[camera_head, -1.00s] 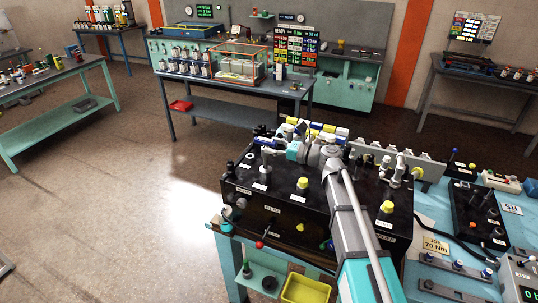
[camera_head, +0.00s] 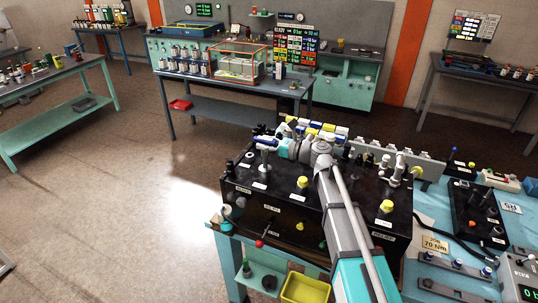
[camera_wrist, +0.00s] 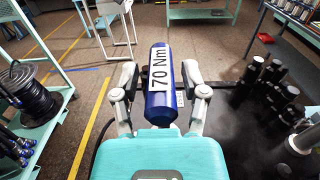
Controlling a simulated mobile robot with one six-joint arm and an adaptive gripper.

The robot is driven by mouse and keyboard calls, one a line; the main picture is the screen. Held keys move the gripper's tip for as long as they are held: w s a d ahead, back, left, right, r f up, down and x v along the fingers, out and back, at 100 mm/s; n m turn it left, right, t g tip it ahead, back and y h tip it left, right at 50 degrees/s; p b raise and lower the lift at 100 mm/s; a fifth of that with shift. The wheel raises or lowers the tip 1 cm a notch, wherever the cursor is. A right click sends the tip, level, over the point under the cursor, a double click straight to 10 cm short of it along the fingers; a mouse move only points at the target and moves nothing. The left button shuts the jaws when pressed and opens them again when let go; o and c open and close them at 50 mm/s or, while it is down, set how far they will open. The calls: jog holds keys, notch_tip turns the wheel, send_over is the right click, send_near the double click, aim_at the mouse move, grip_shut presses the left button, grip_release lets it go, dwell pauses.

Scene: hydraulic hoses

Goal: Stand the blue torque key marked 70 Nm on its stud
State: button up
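The blue torque key (camera_wrist: 160,85) fills the middle of the wrist view, its white label reading 70 Nm. It also shows in the head view (camera_head: 266,141) as a blue handle over a pale shank, upright above the back left of the black block (camera_head: 270,215). My gripper (camera_wrist: 160,84) has a finger on each side of the key and appears shut on it below the handle; the handle hides the contact. In the head view my gripper (camera_head: 277,145) reaches in from the right. I cannot tell whether the key's foot touches a stud.
Yellow-capped fittings (camera_head: 302,184) stand on the block's front half. Blue, yellow and white keys (camera_head: 318,130) lie in a row behind the block. A card reading 70 Nm (camera_head: 435,244) stands on the bench at right. A yellow bin (camera_head: 305,289) hangs below the front.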

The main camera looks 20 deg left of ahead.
grip_shut()
jog(key=shift+r, duration=0.25)
notch_tip(320, 180, up, 10)
jog(key=p, duration=1)
jog(key=shift+f, duration=0.2)
dwell(0.9)
